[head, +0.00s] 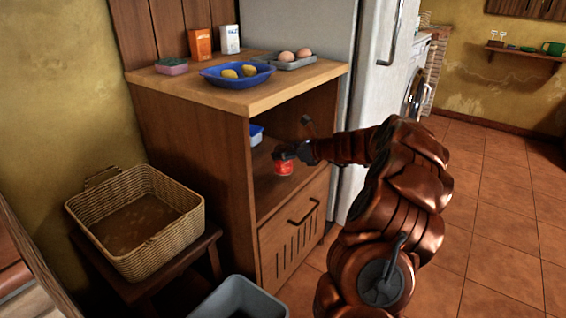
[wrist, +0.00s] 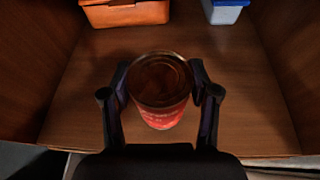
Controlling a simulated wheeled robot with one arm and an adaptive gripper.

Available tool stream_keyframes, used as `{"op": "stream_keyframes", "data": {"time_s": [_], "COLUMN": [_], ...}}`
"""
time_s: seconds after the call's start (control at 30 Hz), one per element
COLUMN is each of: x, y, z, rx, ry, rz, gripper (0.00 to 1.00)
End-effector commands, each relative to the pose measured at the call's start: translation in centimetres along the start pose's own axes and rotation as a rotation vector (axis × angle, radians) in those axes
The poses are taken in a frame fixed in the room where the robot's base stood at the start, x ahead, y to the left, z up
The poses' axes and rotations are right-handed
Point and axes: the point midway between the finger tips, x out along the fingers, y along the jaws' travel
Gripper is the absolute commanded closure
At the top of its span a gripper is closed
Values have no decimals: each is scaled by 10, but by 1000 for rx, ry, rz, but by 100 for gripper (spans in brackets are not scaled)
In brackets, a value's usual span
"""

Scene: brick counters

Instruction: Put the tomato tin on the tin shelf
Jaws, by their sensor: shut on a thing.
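The tomato tin (wrist: 160,112) is a short red can with a brownish metal lid. In the wrist view it stands between the two fingers of my gripper (wrist: 160,92), which is shut on it. In the head view the tin (head: 284,168) is at the front of the open shelf (head: 268,206) in the wooden cabinet, with my gripper (head: 284,153) around its upper part. The tin looks upright. I cannot tell whether its base touches the shelf board.
An orange container (wrist: 125,13) and a blue box with a pale front (wrist: 226,12) stand at the back of the shelf. Wooden walls close both sides. Above, the cabinet top (head: 170,84) holds a blue bowl (head: 236,79). The shelf board around the tin is clear.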

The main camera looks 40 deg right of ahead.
Motion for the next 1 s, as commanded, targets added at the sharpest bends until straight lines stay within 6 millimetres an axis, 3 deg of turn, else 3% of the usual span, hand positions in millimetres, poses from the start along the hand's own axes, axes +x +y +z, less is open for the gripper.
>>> {"op": "stream_keyframes", "data": {"time_s": [0.37,0.6,1.0], "x": [12,22,22], "y": [-15,-15,-15], "z": [3,-29,-30], "rx": [-2,1,0], "ry": [0,-1,-2], "rz": [-2,-3,-3], "gripper": [88,88,88]}}
